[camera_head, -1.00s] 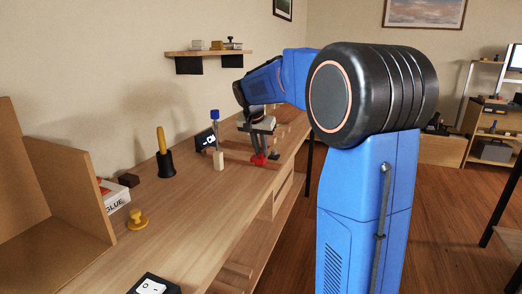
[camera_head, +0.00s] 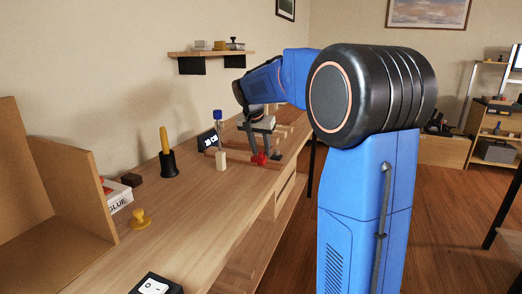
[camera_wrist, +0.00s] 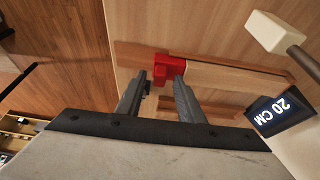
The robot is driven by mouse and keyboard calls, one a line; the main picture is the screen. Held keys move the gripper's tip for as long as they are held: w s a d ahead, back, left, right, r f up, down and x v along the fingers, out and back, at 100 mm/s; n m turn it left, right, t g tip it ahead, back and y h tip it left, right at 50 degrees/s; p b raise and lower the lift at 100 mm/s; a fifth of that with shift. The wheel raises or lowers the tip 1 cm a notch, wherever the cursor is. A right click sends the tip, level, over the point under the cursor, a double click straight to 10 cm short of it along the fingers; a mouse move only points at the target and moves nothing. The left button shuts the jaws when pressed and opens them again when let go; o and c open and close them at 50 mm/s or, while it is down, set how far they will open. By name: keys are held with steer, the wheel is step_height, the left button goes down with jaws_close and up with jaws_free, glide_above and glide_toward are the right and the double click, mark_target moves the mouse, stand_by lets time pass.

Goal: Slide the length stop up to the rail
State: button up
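A red block (camera_wrist: 168,70), which looks like the length stop, sits at the end of a pale wooden bar (camera_wrist: 235,78) in the wrist view. It also shows in the head view (camera_head: 259,159), low under my gripper. My gripper (camera_wrist: 160,78) points down at the block with its two grey fingers apart. The fingertips overlap the block's near edge in the wrist view; I cannot tell whether they touch it. A second wooden strip (camera_wrist: 215,108) runs nearer; which strip is the rail is unclear.
A small black display (camera_wrist: 279,112) reads 20 CM.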

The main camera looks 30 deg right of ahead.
steer(key=v, duration=1.7)
steer(key=shift+a, duration=0.15)
steer(key=s+a+f+n+y, duration=0.1)
steer(key=s+a+f+n, duration=0.2)
steer(key=s+f, duration=0.6)
steer(key=s+a+f+n+t+y, duration=0.1)
steer(key=s+a+f+n, duration=0.3)
steer(key=s+f, duration=0.5)
steer(key=s+a+f+n+t+y, duration=0.1)
steer(key=s+a+f+n, duration=0.2)
steer(key=s+f, duration=0.6)
steer(key=s+a, duration=0.2)
steer(key=s, duration=0.6)
steer(key=shift+s, duration=0.2)
